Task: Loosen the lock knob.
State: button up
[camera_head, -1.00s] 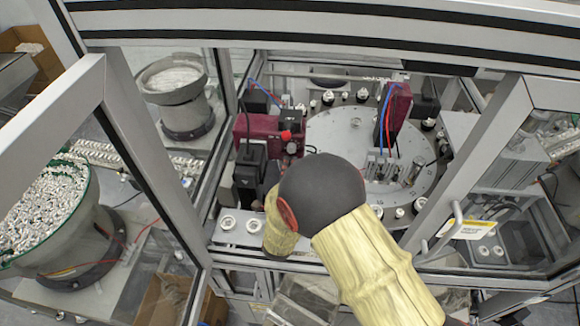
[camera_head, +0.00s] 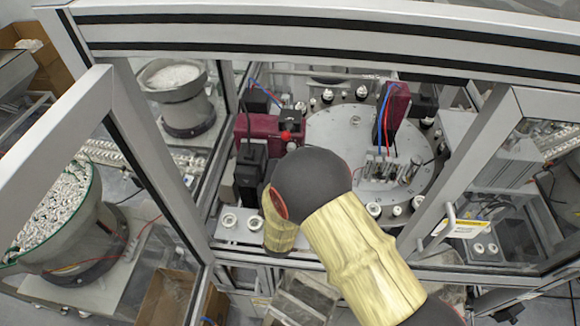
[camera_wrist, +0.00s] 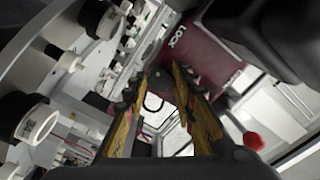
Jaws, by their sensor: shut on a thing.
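In the wrist view my gripper (camera_wrist: 165,82) has its two yellow-and-black fingers reaching to the dark red block (camera_wrist: 212,62), which bears the word LOCK. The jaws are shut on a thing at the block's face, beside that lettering. It seems to be the lock knob, but the fingertips mostly hide it and I cannot see its turn. In the head view the dark red block (camera_head: 263,122) stands left of the round plate. There my arm hides my gripper.
A red ball-shaped knob (camera_wrist: 253,141) is close to the right finger; it also shows in the head view (camera_head: 286,136). White-topped fittings (camera_wrist: 38,122) line the left of the wrist view. The round plate (camera_head: 335,122) and frame posts (camera_head: 155,165) surround my arm.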

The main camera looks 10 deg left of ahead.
jog(key=shift+f, duration=0.15)
jog(key=o, duration=1.2)
jog(key=shift+c, duration=0.2)
jog(key=shift+s, duration=0.1)
jog(key=s, duration=1.1)
jog(key=shift+s+d, duration=0.25)
jog(key=shift+s, duration=0.15)
